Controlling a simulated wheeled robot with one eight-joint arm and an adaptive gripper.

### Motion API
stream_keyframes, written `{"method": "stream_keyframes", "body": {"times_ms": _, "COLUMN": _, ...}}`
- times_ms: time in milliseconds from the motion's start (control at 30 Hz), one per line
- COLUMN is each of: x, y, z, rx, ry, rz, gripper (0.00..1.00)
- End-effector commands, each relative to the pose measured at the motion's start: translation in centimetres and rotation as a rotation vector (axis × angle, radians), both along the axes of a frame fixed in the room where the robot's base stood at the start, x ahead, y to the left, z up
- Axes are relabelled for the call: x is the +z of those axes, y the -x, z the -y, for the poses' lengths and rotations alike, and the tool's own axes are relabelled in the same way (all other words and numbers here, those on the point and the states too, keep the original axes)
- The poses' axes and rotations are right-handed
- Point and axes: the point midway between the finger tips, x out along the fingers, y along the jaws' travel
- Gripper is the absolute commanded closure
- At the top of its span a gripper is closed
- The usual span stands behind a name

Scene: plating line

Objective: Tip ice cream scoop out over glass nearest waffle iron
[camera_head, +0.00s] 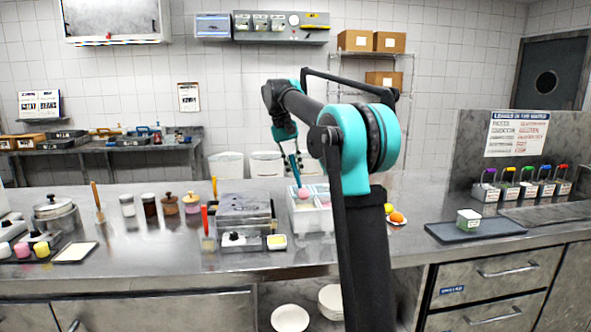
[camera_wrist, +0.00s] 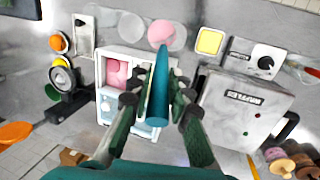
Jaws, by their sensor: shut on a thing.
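My gripper (camera_wrist: 158,95) is shut on the teal handle of the ice cream scoop (camera_wrist: 161,85). A pink ball of ice cream (camera_wrist: 161,33) is at the scoop's far end in the wrist view; it also shows below my gripper in the head view (camera_head: 303,193). Round clear glasses stand in a row at the top of the wrist view. The glass nearest the waffle iron (camera_wrist: 178,40) is partly hidden by the pink ball, which overlaps its left part. The waffle iron (camera_wrist: 245,108) is a grey box to the right. I cannot make out the glasses in the head view.
A white ice cream tub (camera_wrist: 102,75) with pink ice cream lies left of the scoop. A yellow square dish (camera_wrist: 210,42) and a black-knobbed control (camera_wrist: 262,62) are near the glasses. Fruit (camera_head: 397,217) sits right of my arm. A dark tray (camera_head: 475,228) stands farther right.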

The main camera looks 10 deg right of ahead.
Motion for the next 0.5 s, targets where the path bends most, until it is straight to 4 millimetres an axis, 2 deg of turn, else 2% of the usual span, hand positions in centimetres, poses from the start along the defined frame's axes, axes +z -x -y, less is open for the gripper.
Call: {"method": "stream_keyframes", "body": {"times_ms": 500, "x": -3.4, "y": 0.0, "z": 0.0, "rx": 0.000, "ry": 0.000, "rz": 0.000, "gripper": 1.00}}
